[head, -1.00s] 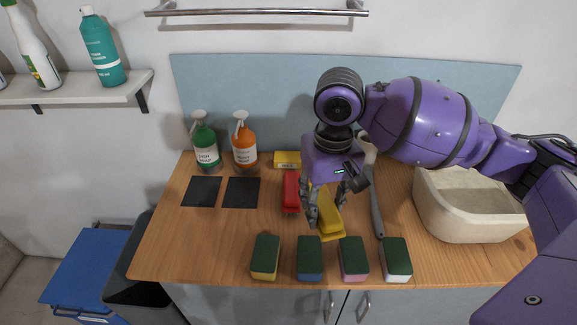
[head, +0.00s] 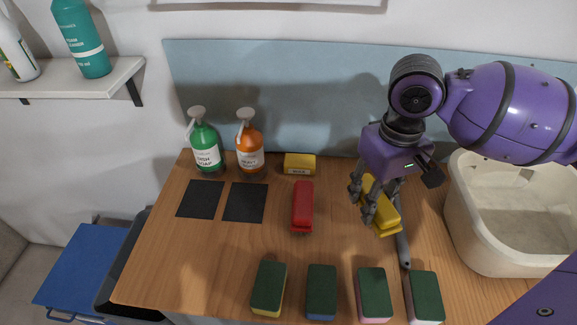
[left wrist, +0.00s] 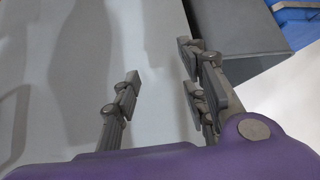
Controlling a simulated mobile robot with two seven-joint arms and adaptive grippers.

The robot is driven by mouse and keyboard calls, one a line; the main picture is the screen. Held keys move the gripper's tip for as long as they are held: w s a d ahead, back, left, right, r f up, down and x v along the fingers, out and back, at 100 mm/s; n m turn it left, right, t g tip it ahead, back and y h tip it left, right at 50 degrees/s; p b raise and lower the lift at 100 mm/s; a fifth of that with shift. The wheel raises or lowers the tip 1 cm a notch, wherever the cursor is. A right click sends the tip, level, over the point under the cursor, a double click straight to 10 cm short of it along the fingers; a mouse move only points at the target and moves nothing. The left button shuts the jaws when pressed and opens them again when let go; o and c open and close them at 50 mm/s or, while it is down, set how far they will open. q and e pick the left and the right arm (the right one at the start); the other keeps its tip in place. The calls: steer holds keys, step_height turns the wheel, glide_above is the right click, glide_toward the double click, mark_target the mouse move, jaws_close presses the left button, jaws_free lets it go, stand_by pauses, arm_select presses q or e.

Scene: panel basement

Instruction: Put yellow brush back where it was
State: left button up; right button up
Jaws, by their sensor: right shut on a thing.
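The yellow brush (head: 387,221) is between the fingers of my right gripper (head: 364,205), which is shut on it. It is tilted and lies to the right of the red brush (head: 302,206), with clear wood between them. The gripper hides part of the yellow brush, and I cannot tell how far it is above the counter. The red brush rests on the counter (head: 218,262). My left gripper (left wrist: 160,78) shows only in the left wrist view; its fingers are apart with nothing between them.
A grey-handled tool (head: 402,248) lies partly hidden beside the yellow brush. Several sponges (head: 321,285) line the front. A pale basin (head: 470,245) stands right. Two dark squares (head: 245,203), green (head: 206,150) and orange (head: 249,152) bottles and a yellow box (head: 299,164) are at left and back.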

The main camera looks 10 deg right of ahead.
steer(key=w+f, duration=0.3)
steer(key=f, duration=0.1)
steer(key=w+a+f+b, duration=0.1)
steer(key=w, duration=0.1)
steer(key=shift+w+f, duration=0.3)
steer(key=shift+f, duration=0.1)
steer(key=shift+w+f, duration=0.15)
steer(key=shift+f, duration=0.75)
steer(key=shift+w+f, duration=0.15)
steer(key=shift+f, duration=0.75)
steer(key=shift+f, duration=0.15)
steer(key=o, duration=1.1)
step_height(320, 180, up, 12)
steer(key=shift+d+r+p, duration=0.1)
steer(key=shift+p, duration=0.3)
